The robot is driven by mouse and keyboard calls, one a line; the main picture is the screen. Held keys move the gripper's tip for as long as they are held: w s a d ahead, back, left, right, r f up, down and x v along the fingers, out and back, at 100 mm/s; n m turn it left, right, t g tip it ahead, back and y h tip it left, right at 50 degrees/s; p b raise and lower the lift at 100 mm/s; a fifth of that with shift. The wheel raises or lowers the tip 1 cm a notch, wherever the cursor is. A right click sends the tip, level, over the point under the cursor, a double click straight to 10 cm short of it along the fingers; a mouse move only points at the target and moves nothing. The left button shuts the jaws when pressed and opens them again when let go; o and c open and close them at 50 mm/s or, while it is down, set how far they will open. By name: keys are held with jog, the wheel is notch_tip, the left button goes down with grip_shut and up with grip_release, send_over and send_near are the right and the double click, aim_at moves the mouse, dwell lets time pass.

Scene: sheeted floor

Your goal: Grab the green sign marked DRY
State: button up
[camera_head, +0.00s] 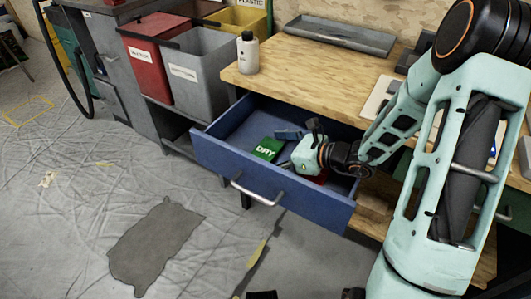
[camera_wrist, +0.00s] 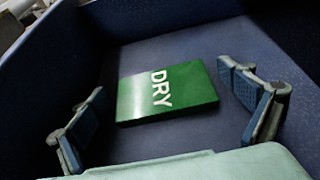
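The green sign marked DRY (camera_head: 268,149) lies in the open blue drawer (camera_head: 273,192), in the middle of the head view. In the wrist view the sign (camera_wrist: 167,92) lies flat on the drawer floor with its white letters up. My gripper (camera_head: 297,143) is inside the drawer just right of the sign. In the wrist view my gripper (camera_wrist: 168,115) is open, with one finger on each side of the sign. Both fingers look apart from it, and nothing is held between them.
A red item (camera_head: 316,177) lies in the drawer under my wrist, mostly hidden. The wooden worktop (camera_head: 310,78) above carries a white bottle (camera_head: 248,53) and a grey tray (camera_head: 340,35). Red (camera_head: 146,66) and grey (camera_head: 200,75) bins stand left. The floor in front is largely clear.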

jog(key=c, duration=0.9)
jog(key=shift+o, duration=0.2)
